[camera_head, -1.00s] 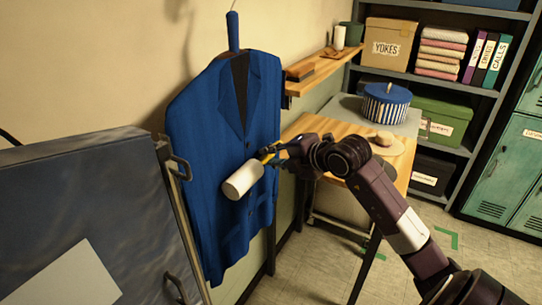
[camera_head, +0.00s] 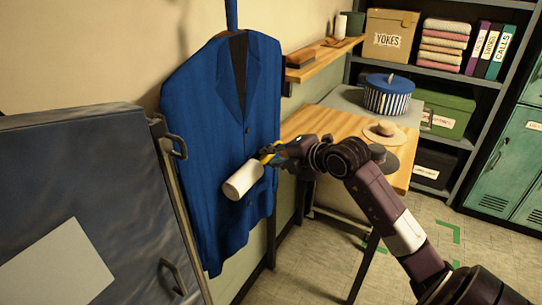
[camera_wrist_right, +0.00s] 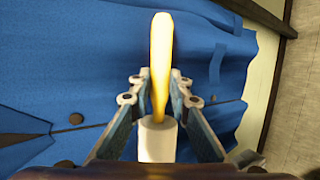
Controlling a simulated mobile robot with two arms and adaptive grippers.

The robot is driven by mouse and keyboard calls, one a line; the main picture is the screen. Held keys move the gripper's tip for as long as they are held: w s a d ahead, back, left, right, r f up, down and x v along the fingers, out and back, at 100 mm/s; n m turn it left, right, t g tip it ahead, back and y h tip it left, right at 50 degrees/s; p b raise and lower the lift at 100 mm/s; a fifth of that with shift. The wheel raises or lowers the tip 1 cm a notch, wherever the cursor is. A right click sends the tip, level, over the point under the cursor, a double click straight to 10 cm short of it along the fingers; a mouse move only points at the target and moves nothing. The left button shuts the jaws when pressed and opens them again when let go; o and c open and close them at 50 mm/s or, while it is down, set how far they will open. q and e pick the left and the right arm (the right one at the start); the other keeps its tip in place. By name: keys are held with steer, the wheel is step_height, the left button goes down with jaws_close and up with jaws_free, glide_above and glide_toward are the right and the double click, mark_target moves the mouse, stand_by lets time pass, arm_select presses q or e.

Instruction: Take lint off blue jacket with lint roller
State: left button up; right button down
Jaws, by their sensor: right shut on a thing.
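The blue jacket (camera_head: 215,130) hangs upright against the wall, left of centre in the head view. It also fills much of the right wrist view (camera_wrist_right: 75,70). The lint roller has a white head (camera_head: 243,180) and a yellow handle (camera_wrist_right: 161,60). My right gripper (camera_head: 268,155) is shut on the lint roller, with the white head in front of the jacket's lower right half. I cannot tell whether the head touches the cloth. No lint can be made out on the jacket. My left gripper is not in view.
A dark padded panel with metal handles (camera_head: 75,165) stands close at left. A wall shelf (camera_head: 325,60) with a brush (camera_head: 300,59) is right of the jacket. Behind my right arm is a wooden table (camera_head: 310,122) with hats and a striped box (camera_head: 387,96).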

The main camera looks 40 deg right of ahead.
arm_select(q)
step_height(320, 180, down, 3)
steer(key=b, duration=0.3)
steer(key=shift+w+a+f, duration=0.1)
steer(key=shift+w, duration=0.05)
arm_select(e)
step_height(320, 180, down, 4)
steer(key=shift+f, duration=0.2)
steer(key=shift+w, duration=0.1)
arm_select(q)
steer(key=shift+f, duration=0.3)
arm_select(e)
steer(key=s+d, duration=0.3)
steer(key=s, duration=0.4)
steer(key=shift+s, duration=0.15)
stand_by(0.4)
